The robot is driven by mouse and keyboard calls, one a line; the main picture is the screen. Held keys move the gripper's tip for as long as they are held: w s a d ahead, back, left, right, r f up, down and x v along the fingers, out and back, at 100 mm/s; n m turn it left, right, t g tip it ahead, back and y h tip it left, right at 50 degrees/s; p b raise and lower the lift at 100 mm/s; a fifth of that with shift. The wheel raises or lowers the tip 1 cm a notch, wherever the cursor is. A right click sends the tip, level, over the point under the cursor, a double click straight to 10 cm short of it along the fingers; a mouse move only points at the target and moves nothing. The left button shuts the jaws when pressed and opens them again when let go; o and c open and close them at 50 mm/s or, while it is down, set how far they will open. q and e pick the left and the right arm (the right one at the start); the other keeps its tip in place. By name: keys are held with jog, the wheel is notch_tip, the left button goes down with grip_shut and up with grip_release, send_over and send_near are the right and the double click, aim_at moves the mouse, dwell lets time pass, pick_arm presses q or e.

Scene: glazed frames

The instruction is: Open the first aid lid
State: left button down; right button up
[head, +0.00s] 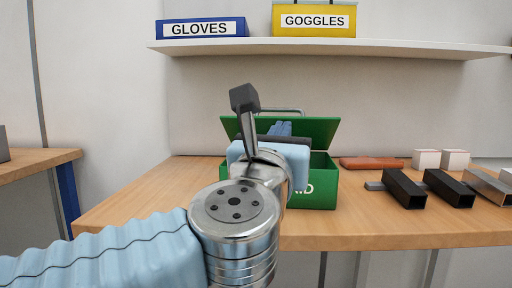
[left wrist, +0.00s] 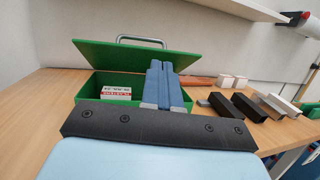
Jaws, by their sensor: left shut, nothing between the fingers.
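The green first aid box (head: 320,190) stands on the wooden table, partly hidden behind my left arm in the head view. Its lid (head: 322,130) is raised and tilted back, with a metal handle at its top edge. In the left wrist view the lid (left wrist: 120,56) stands open over the box (left wrist: 88,92), and a white packet with red lettering (left wrist: 116,92) shows inside. My left gripper (head: 281,128) is shut and empty. Its blue fingers (left wrist: 158,68) reach over the box in front of the lid; I cannot tell whether they touch it. My right gripper is not in view.
To the right on the table lie a brown roll (head: 374,163), white blocks (head: 440,159), black bars (head: 404,188) and a metal channel (head: 487,184). A shelf (head: 330,47) above holds the blue GLOVES box (head: 203,28) and yellow GOGGLES box (head: 314,20). The table's left part is clear.

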pick_arm(q)
notch_tip(320, 180, down, 5)
jog(key=s+a+n+y, duration=0.2)
jog(key=a+y, duration=0.1)
jog(key=p, duration=0.2)
send_near(268, 122)
jog(key=w+f, duration=0.2)
jog(key=w, duration=0.1)
jog(key=shift+w+d+r+p, duration=0.15)
jog(key=shift+w+r+p, duration=0.25)
jog(key=shift+w+r, duration=0.4)
jog(key=shift+w+d+r+p, duration=0.2)
jog(key=shift+w+r+p, duration=0.3)
jog(key=shift+r, duration=0.4)
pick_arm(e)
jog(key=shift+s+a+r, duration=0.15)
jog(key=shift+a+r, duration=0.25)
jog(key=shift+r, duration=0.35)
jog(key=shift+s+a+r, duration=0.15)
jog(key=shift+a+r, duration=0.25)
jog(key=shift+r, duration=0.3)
pick_arm(q)
jog(key=shift+w, duration=0.1)
